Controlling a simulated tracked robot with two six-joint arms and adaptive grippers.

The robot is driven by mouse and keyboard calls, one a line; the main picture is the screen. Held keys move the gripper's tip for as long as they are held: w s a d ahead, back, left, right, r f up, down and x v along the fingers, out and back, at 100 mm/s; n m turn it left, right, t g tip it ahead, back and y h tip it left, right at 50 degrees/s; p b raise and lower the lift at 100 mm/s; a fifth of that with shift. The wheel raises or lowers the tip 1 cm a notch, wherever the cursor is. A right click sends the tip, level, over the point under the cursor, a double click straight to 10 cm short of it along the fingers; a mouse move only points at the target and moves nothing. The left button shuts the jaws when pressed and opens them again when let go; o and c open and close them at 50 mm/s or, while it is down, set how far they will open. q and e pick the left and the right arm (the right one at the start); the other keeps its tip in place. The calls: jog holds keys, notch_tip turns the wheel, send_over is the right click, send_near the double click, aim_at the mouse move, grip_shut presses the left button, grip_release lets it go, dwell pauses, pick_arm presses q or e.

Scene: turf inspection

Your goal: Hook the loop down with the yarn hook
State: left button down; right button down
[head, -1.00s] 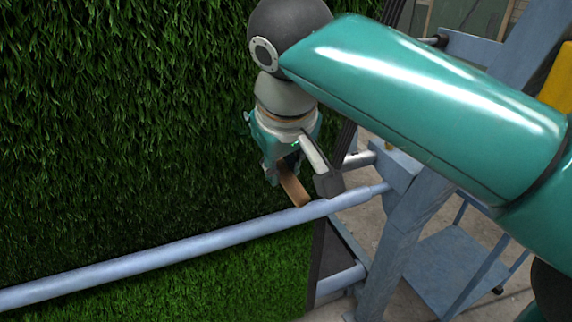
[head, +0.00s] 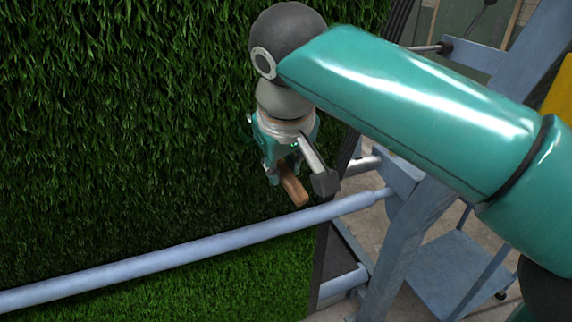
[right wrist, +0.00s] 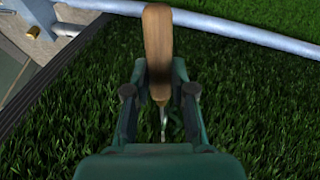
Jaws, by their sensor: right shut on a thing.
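My right gripper (head: 283,172) is shut on the brown wooden handle of the yarn hook (head: 293,190), in front of the hanging turf (head: 120,120). In the right wrist view the handle (right wrist: 158,45) stands between the two fingers (right wrist: 158,95). A thin metal shank (right wrist: 163,122) extends from the handle toward the grass. A small dark green curl, perhaps the loop (right wrist: 177,125), shows just beside the shank. I cannot tell whether the hook touches it. My left gripper is not in view.
A pale blue-grey rail (head: 180,252) runs across the turf just below the gripper. A blue-grey frame (head: 415,215) stands to the right of the turf's dark edge. Open turf lies to the left of the gripper.

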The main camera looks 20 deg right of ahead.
jog(key=shift+f, duration=0.15)
jog(key=shift+b+x, duration=0.65)
jog(key=shift+x, duration=0.2)
jog(key=shift+a+f, duration=0.1)
jog(key=shift+f, duration=0.15)
jog(key=shift+f, duration=0.1)
jog(key=shift+p+v, duration=1.2)
jog(key=shift+v, duration=0.15)
jog(key=shift+w+d, duration=0.2)
jog(key=shift+s, duration=0.1)
